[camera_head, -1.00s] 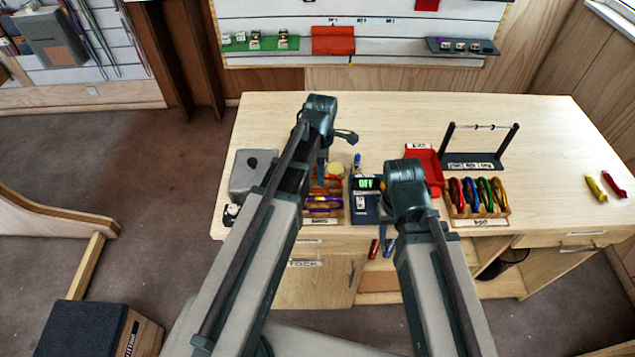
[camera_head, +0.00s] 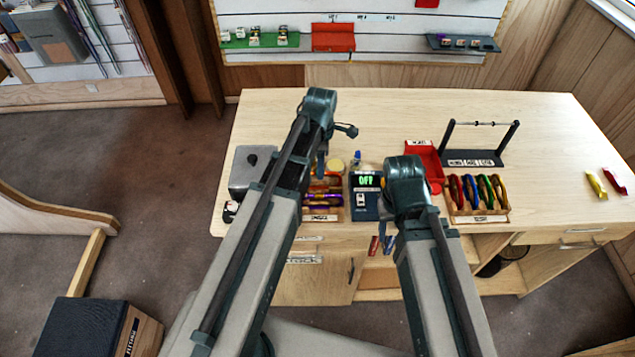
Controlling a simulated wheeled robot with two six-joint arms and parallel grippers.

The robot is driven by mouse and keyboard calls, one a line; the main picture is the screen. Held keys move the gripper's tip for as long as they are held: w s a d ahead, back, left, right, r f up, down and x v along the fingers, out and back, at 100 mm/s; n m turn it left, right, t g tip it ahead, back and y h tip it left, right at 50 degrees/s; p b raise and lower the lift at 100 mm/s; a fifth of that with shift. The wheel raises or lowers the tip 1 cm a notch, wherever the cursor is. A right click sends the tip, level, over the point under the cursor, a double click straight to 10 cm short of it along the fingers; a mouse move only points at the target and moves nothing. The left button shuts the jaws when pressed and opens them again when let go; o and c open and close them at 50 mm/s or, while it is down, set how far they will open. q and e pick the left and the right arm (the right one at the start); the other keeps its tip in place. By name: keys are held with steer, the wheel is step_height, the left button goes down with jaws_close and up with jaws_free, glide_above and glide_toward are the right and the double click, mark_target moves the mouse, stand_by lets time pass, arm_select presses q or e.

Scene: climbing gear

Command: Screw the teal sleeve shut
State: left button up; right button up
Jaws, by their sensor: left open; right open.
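I cannot make out the teal sleeve; it is hidden or too small to tell. Several coloured carabiners stand in the wooden rack (camera_head: 480,219) on the right of the bench front. More orange and purple ones lie in a second wooden rack (camera_head: 322,214), partly behind my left arm. My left gripper (camera_head: 322,164) points down over the bench behind this rack, open, its fingertips barely visible. My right gripper (camera_head: 386,224) is mostly hidden behind its own wrist, open, by the dark device (camera_head: 364,206) reading OFF. I see nothing held in either one.
A red tray (camera_head: 425,156) and a dark stand with a crossbar (camera_head: 475,158) stand behind the right rack. A grey box (camera_head: 247,171) is at the left end. Yellow (camera_head: 596,183) and red (camera_head: 613,182) pieces lie far right. The back of the bench is clear.

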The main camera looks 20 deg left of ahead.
arm_select(q)
steer(key=shift+w, duration=0.15)
steer(key=shift+f, duration=0.2)
steer(key=shift+f+b, duration=1.25)
steer(key=shift+b, duration=0.2)
steer(key=shift+s+d, duration=0.15)
steer(key=shift+s, duration=0.6)
step_height(320, 180, up, 3)
steer(key=p, duration=0.3)
steer(key=shift+d, duration=0.1)
